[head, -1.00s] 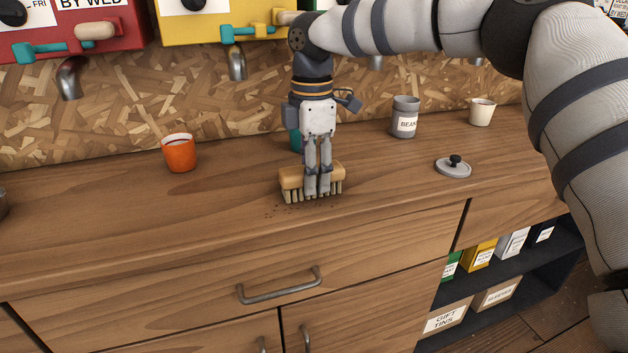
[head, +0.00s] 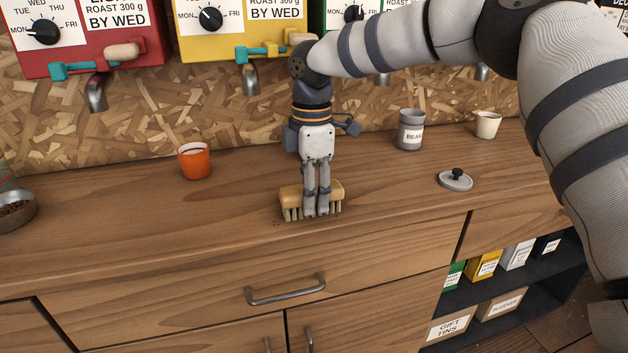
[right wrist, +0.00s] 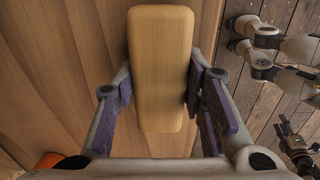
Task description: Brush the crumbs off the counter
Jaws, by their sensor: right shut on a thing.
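The brush, with a tan wooden back and pale bristles (head: 292,197), stands bristles down on the wooden counter (head: 120,215), close to its front edge. My right gripper (head: 316,213) is shut on the brush's back from above. In the right wrist view the brush's long tan block (right wrist: 160,70) sits between the two finger pads. A few dark crumbs (head: 278,222) show as tiny specks by the bristles' left front; any under the brush are hidden. My left gripper is not in the head view.
An orange cup (head: 194,163) stands behind to the left and a metal bowl of beans (head: 15,213) at the far left. To the right are a grey lid (head: 455,181), a grey bean jar (head: 410,132) and a cream cup (head: 487,125). Dispensers hang above. The front left counter is clear.

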